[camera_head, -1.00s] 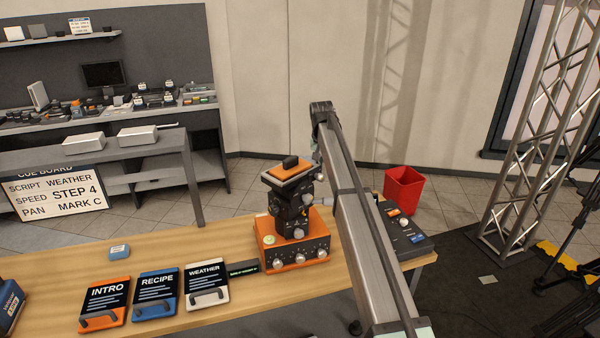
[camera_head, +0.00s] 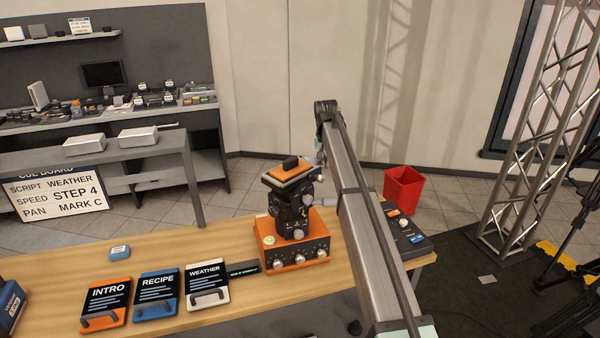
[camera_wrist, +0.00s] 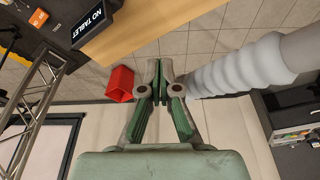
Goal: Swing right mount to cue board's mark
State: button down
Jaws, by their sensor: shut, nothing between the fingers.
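The mount (camera_head: 290,212) is dark, with an orange-topped plate, and stands upright on an orange control box (camera_head: 296,255). A pale grey rod (camera_head: 324,202) sticks out from it to the right, towards my arm. The cue board (camera_head: 58,195) at the left reads script WEATHER, speed STEP 4, pan MARK C. My gripper (camera_wrist: 160,88) is shut and empty in the wrist view; in the head view it is mostly hidden behind my arm. A pale ribbed cylinder (camera_wrist: 240,70) lies close beside the fingers in the wrist view. Any pan scale marks are too small to read.
A dark console (camera_head: 408,232) is right of the mount, with a red bin (camera_head: 403,190) behind. INTRO (camera_head: 105,300), RECIPE (camera_head: 156,293) and WEATHER (camera_head: 207,284) tablets lie at left on the wooden table (camera_head: 190,248). A truss (camera_head: 535,130) stands at right.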

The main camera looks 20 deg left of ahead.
jog(key=w+p+v, duration=0.2)
jog(key=p+v, duration=0.1)
jog(key=v, duration=0.5)
jog(key=shift+r, duration=0.15)
dwell(0.5)
